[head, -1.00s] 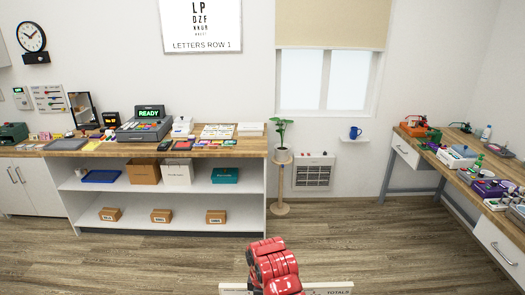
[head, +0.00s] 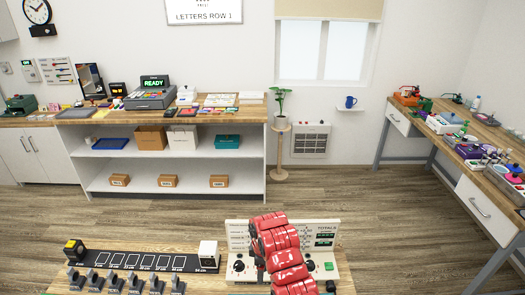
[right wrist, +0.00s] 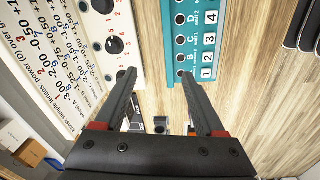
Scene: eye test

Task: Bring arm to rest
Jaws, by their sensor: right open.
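My right gripper (right wrist: 158,82) is open and empty in the right wrist view. Its two dark fingers are spread wide over a wooden tabletop (right wrist: 158,65). A teal panel (right wrist: 206,45) with numbered squares and a cream panel (right wrist: 110,40) with black knobs lie beyond the fingertips. My red arm (head: 278,250) stands in the lower middle of the head view, in front of a cream TOTALS panel (head: 325,238). Its gripper cannot be made out there. My left gripper is in neither view now.
A near table bears a black strip (head: 140,260) with white-outlined squares, a white block (head: 208,253) and several grey holders (head: 113,284). A shelf counter (head: 165,165) stands along the back wall, a wooden desk (head: 505,180) at right. Floor between is clear.

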